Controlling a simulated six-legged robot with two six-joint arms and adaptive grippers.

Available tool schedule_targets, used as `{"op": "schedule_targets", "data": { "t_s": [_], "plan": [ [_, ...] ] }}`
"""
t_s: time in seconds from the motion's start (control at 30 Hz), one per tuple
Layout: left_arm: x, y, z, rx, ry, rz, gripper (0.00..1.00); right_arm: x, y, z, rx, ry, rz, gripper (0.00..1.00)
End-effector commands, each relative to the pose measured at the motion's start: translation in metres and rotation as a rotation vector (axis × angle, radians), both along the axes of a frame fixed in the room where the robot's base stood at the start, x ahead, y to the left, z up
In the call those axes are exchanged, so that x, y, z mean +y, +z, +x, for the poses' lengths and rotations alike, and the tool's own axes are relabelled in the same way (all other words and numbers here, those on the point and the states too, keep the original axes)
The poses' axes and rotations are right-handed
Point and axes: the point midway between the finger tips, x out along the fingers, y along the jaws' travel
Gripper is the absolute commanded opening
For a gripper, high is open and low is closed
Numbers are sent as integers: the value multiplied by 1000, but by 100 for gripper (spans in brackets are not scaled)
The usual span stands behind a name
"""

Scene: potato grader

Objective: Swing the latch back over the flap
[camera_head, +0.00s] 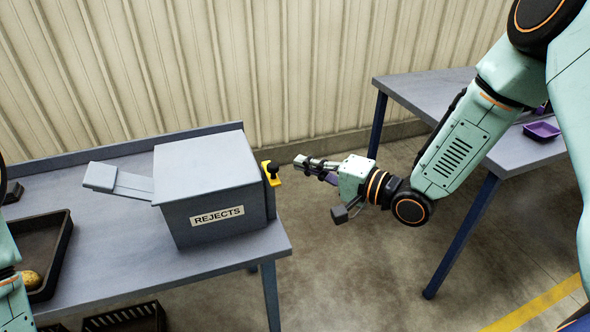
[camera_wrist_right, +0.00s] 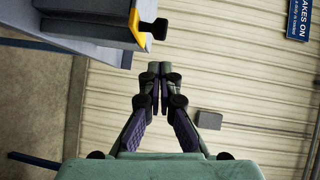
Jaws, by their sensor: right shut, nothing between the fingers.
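The yellow latch (camera_head: 275,180) with its black knob (camera_head: 272,169) sits at the upper right edge of the grey box labelled REJECTS (camera_head: 208,180). A grey panel on the box's right side, seemingly the flap (camera_head: 270,204), shows nearly edge-on; I cannot tell whether the latch overlaps it. My right gripper (camera_head: 300,162) is shut and empty, just right of the latch and apart from it. In the right wrist view the latch (camera_wrist_right: 137,25) and knob (camera_wrist_right: 160,28) are above the closed fingertips (camera_wrist_right: 159,70). My left gripper is out of view.
The box stands on a grey table (camera_head: 115,270) near its right end. A dark tray (camera_head: 62,250) with a potato (camera_head: 31,279) lies at the left. Another table (camera_head: 430,95) with a purple tray (camera_head: 541,131) is at the right. Open floor lies between the tables.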

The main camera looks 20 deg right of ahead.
Motion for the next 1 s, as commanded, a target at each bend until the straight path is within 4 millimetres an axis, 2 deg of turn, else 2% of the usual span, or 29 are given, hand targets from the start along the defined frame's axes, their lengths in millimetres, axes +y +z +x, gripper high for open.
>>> {"op": "schedule_targets", "data": {
  "t_s": [0.1, 0.3, 1.0],
  "plan": [
    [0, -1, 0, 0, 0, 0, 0, 12, -2, 1, 1, 3, -3, 0],
    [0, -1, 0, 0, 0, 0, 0, 23, -4, 2, 1, 1, -1, 0],
    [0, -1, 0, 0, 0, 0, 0, 25, -4, 3, 0, -6, -1, 0]
  ]
}}
